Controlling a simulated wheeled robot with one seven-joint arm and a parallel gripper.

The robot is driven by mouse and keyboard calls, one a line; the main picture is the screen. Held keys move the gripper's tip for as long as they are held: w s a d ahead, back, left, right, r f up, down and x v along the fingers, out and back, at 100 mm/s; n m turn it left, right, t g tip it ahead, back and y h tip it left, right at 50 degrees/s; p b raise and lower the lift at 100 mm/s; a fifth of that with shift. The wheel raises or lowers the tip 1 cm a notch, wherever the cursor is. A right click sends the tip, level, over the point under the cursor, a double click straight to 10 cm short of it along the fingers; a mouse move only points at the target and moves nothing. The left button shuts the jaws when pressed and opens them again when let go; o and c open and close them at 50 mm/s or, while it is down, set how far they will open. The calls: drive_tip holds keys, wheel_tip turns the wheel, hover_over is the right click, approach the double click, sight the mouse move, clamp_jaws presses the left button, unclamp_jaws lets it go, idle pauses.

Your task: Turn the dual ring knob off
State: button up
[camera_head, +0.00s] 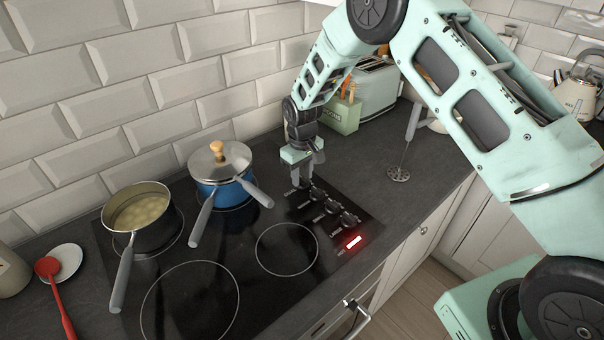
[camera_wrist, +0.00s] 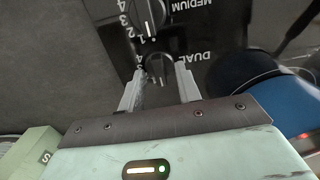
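The dual ring knob (camera_wrist: 158,66) is a dark round knob beside the upside-down word DUAL in the wrist view. My gripper (camera_wrist: 161,76) points down at it, with one pale finger on each side of the knob. The fingers are apart; whether they touch the knob is unclear. The knob's pointer setting is too dark to read. In the head view my gripper (camera_head: 301,184) is at the back end of the knob row and hides most of this knob.
Several other black knobs (camera_head: 331,207) run toward the front, near a lit red display (camera_head: 354,241). A blue lidded pot (camera_head: 220,177) stands close left of my gripper. A green box (camera_head: 342,113) and toaster are behind.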

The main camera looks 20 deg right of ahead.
sight(302, 177)
drive_tip(key=shift+r, duration=0.1)
wheel_tip(302, 177, up, 17)
drive_tip(key=b, duration=0.4)
drive_tip(key=shift+r+b, duration=0.15)
drive_tip(key=shift+b, duration=0.15)
